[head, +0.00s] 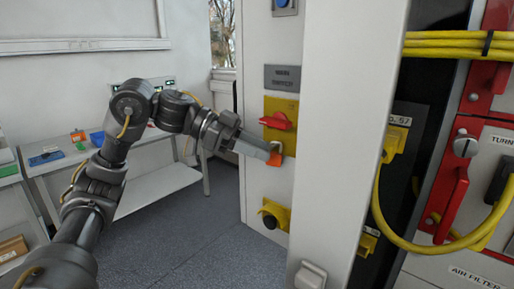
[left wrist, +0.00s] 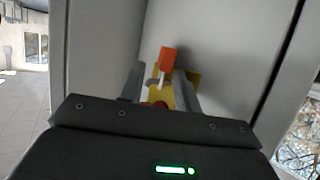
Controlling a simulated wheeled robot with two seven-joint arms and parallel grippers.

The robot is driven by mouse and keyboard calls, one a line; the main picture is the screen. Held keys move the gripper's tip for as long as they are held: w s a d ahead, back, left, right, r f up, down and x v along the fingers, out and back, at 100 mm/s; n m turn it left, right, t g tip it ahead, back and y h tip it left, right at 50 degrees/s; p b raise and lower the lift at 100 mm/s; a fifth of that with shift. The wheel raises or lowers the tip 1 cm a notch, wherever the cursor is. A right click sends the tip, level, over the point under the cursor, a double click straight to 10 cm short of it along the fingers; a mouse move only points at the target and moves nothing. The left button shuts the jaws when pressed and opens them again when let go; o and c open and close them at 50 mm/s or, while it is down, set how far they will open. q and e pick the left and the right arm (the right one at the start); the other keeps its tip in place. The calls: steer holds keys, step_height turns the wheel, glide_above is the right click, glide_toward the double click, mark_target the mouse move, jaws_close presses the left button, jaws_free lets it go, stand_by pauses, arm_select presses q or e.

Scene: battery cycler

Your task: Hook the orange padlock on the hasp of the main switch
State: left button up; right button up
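The orange padlock (head: 274,159) is at the lower edge of the main switch's yellow plate (head: 271,105), below the red switch handle (head: 279,121). My left gripper (head: 271,155) is at the padlock. My right gripper is not in view.
A grey main switch label (head: 282,78) is above the plate. A yellow-plated black knob (head: 275,214) is below. A white cabinet post (head: 345,130) and looping yellow cables (head: 440,238) stand to the right. A bench (head: 160,185) stands behind my left arm.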

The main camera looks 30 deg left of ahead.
arm_select(q)
steer(key=shift+a+r, duration=0.1)
steer(key=shift+r, duration=0.05)
steer(key=shift+a, duration=0.2)
steer(key=b+v, duration=0.1)
steer(key=v, duration=0.9)
steer(key=shift+s, duration=0.2)
